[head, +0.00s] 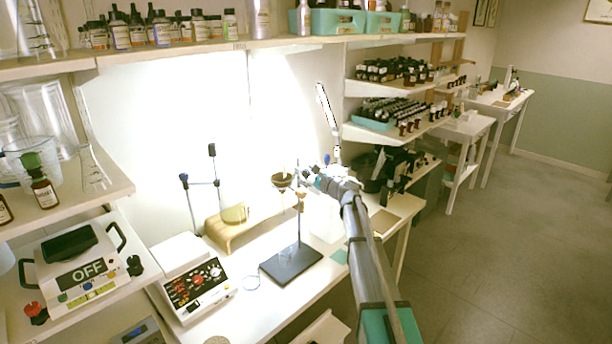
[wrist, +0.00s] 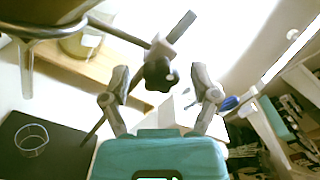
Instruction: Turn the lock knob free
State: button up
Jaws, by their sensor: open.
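The lock knob (wrist: 159,74) is black and lobed, and sits on a grey clamp block on the stand's rod in the wrist view. My gripper (wrist: 160,82) is open, with one finger on each side of the knob and a visible gap to each. I cannot tell whether the knob lies fully at fingertip depth. In the head view my gripper (head: 308,176) is beside the upper part of the lab stand. The stand has a black base plate (head: 291,263) and a ring holding a brown bowl (head: 283,181). The knob is too small to make out there.
A wooden riser (head: 222,237) with a pale vessel (head: 235,213) stands behind the stand. A white device with red knobs (head: 197,283) is on the bench at left. A glass ring or dish (wrist: 32,140) shows over the base plate. Bottle shelves (head: 395,88) stand at right.

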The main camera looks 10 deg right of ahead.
jog(key=shift+w+a, duration=0.15)
jog(key=shift+w, duration=0.1)
grip_shut()
dwell(0.3)
jog(key=shift+n, duration=1.5)
grip_release()
